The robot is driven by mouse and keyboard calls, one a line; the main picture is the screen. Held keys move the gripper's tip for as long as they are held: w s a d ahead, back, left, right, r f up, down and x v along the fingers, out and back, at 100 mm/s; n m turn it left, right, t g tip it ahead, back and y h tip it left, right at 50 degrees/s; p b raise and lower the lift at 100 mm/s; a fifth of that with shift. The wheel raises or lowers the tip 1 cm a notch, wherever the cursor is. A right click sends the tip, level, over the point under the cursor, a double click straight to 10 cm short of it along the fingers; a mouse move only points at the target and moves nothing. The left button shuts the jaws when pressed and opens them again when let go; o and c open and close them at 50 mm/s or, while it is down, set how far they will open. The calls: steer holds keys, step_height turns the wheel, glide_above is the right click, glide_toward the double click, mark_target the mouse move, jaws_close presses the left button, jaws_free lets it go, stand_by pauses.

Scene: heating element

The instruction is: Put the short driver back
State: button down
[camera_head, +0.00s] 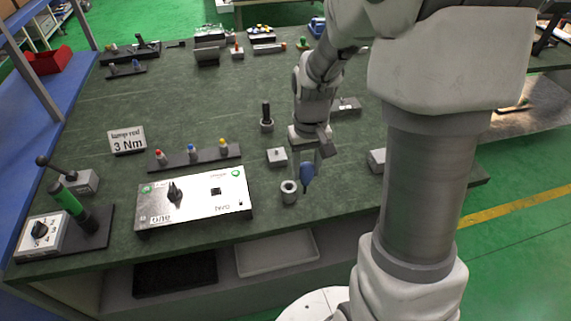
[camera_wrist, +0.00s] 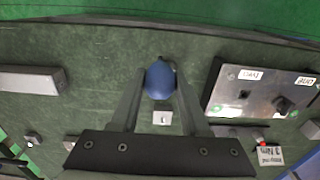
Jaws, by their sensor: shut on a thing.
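The short driver (camera_head: 306,176) has a blue handle and hangs at the tips of my gripper (camera_head: 305,166). In the wrist view the blue handle (camera_wrist: 159,80) sits between the two fingertips (camera_wrist: 160,74), which are shut on it. Its shaft and tip cannot be made out. A small round grey holder (camera_head: 289,192) with an open top stands just left of and below the driver in the head view. The driver looks apart from it, beside its rim. In the wrist view the holder is mostly hidden behind the handle.
A metal control panel (camera_head: 195,202) stands left of the holder. A small square block (camera_head: 277,157) and a holder with a black-handled tool (camera_head: 267,118) lie behind. A grey block (camera_head: 377,160) is to the right. A rack (camera_head: 193,157) carries coloured pieces. The bench's front edge is close.

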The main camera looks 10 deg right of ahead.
steer(key=w+a+f, duration=0.2)
steer(key=w+f, duration=0.3)
steer(key=f, duration=0.2)
steer(key=shift+w+a+f, duration=0.3)
steer(key=shift+w+f, duration=0.05)
steer(key=shift+f, duration=0.05)
steer(key=shift+f, duration=0.2)
steer(key=shift+c, duration=2)
jaws_free()
